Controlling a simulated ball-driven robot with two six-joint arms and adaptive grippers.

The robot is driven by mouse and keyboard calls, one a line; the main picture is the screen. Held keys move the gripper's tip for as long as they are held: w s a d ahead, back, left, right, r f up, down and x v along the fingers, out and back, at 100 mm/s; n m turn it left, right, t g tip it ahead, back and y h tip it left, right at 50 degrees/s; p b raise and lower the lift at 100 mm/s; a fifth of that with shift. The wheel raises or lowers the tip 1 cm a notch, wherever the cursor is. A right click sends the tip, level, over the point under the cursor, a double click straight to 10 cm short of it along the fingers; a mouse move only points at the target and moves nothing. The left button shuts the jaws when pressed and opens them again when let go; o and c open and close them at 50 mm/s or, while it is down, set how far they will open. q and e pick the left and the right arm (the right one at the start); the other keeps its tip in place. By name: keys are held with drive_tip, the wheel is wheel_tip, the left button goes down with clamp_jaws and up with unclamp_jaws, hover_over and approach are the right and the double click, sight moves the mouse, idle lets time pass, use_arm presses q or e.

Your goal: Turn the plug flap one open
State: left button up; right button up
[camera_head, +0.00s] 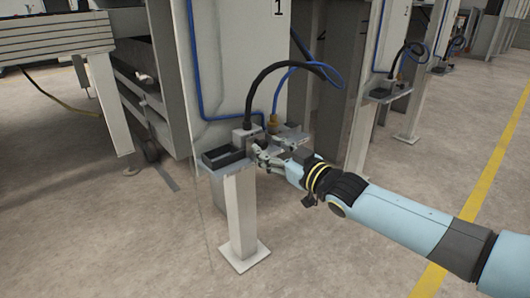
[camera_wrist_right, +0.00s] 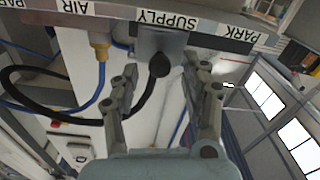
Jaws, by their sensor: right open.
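The grey plug socket block (camera_head: 243,139) stands on a small shelf in front of the panel marked 1, with a thick black cable rising from it. In the right wrist view the grey block (camera_wrist_right: 152,42) sits by the SUPPLY label, with the black plug (camera_wrist_right: 159,66) in it. I cannot make out the flap separately from the block. My right gripper (camera_head: 268,155) is close to the right front of the block. In its wrist view the right gripper (camera_wrist_right: 166,78) is open, with its fingers on either side of the plug and apart from it. My left gripper is out of view.
A brass air fitting (camera_wrist_right: 100,48) with a blue hose is beside the block. A black tray (camera_head: 222,157) sits on the shelf's left. A white post (camera_head: 240,215) carries the shelf. The floor in front is clear.

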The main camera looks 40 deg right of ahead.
drive_tip(key=shift+w, duration=1.05)
drive_tip(key=shift+c, duration=0.2)
clamp_jaws()
